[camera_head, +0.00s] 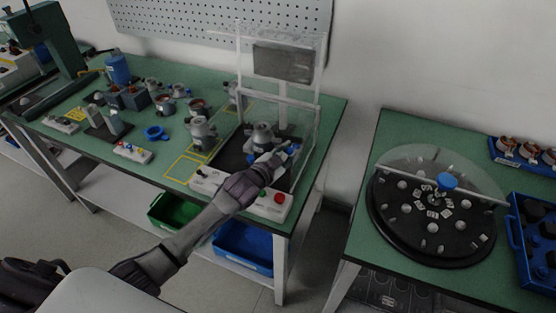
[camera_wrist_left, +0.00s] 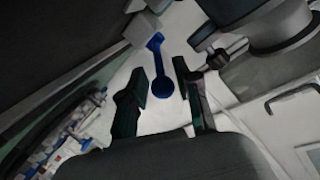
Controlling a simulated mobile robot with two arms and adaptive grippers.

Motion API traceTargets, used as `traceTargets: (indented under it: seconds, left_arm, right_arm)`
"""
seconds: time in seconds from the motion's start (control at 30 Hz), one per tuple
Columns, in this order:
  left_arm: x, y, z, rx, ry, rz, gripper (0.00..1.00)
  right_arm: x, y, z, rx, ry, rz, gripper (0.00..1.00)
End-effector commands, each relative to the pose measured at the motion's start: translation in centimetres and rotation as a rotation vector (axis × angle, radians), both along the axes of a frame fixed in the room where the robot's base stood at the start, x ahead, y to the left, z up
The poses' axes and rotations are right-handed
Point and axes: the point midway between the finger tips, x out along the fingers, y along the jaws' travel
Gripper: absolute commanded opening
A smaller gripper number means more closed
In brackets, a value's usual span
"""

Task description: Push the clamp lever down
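The clamp lever (camera_wrist_left: 162,88) is a blue bar with a round end. In the left wrist view its round end lies between and just beyond my left gripper's (camera_wrist_left: 162,76) two dark fingers. The fingers stand apart with a gap, and I cannot tell whether either touches the lever. In the head view my left gripper (camera_head: 277,158) reaches into the test station, beside a grey stator housing (camera_head: 262,136). A small blue part of the lever (camera_head: 293,148) shows near the fingertips; the rest is hidden. My right gripper is not in view.
A clear guard (camera_head: 322,100) stands around the station's back and right side. The white control panel (camera_head: 208,184) with a red button (camera_head: 280,197) lies under my arm. Several motor housings stand left on the green table (camera_head: 65,150). A round black turntable (camera_head: 385,225) is on the right table.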

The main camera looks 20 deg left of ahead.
Motion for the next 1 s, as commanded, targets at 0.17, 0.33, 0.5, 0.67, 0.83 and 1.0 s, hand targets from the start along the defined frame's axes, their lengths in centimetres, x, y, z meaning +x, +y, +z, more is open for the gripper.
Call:
traceTargets:
  seconds: [0.17,0.33,0.5,0.67,0.83,1.0]
  left_arm:
    - [-3.6,0.9,0.4,0.003,0.004,-0.001,0.32]
    - [-7.0,1.8,1.1,0.001,0.003,0.000,0.32]
    - [-9.3,2.4,1.6,0.002,0.002,0.000,0.32]
    - [-10.2,2.6,1.8,0.001,0.000,-0.001,0.32]
    - [-10.3,2.6,1.8,0.001,0.000,-0.001,0.32]
    - [-10.3,2.6,1.8,0.001,0.000,-0.001,0.32]
  right_arm:
    - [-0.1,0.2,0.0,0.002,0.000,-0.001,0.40]
    - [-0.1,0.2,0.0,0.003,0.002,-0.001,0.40]
    - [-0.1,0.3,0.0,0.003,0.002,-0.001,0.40]
    - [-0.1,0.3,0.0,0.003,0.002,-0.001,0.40]
    - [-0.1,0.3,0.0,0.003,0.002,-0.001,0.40]
    - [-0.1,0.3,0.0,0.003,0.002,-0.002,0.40]
